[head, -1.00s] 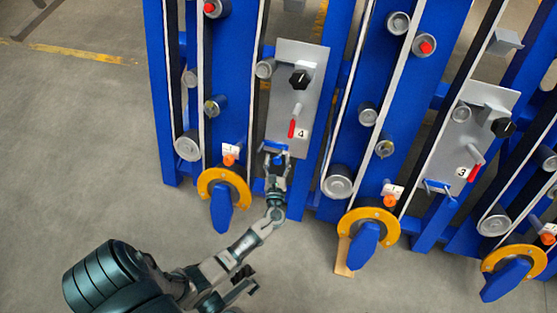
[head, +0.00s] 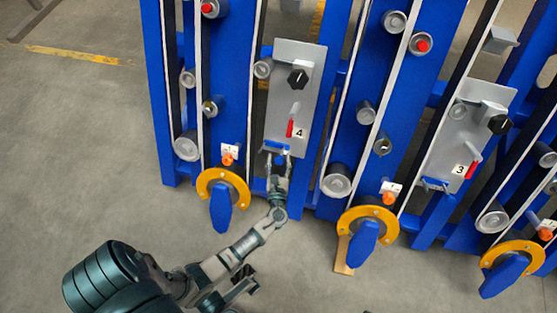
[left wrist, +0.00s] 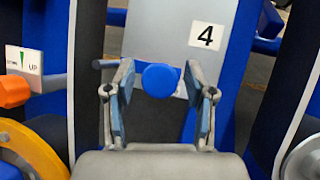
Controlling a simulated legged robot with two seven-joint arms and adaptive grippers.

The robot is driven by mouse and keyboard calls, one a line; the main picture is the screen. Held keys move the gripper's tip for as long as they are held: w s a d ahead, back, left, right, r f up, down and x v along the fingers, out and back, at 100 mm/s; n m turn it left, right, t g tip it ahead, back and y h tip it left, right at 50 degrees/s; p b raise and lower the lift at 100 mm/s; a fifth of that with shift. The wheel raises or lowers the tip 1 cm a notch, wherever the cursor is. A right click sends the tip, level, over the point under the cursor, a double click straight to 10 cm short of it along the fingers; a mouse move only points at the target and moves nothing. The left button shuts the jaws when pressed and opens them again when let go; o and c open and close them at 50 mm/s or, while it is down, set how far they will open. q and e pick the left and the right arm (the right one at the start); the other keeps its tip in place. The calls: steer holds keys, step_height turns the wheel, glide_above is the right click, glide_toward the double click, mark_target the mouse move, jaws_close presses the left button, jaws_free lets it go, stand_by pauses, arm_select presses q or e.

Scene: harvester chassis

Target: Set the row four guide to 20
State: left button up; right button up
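The row four panel (head: 283,110) is a grey plate marked 4, with a black knob (head: 298,78) and a red-gripped lever (head: 290,127). Near its lower end is a blue bracket (head: 275,146). My left gripper (head: 277,160) is just below this bracket. In the left wrist view, a round blue knob (left wrist: 160,80) sits between the fingertips of my left gripper (left wrist: 160,92). The fingers are apart, with a gap visible on each side of the knob. The 4 label (left wrist: 207,35) is above it. I do not see my right gripper.
An orange knob with a white label (head: 228,157) and a yellow ring with a blue handle (head: 222,190) are left of my gripper. The row three panel (head: 470,130) is to the right. Blue beams and belts flank the gripper closely. Floor at the left is clear.

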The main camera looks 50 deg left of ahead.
arm_select(q)
steer(key=shift+s+d, duration=0.15)
steer(key=v, duration=1.1)
steer(key=shift+s+d, duration=0.15)
steer(key=shift+s, duration=0.05)
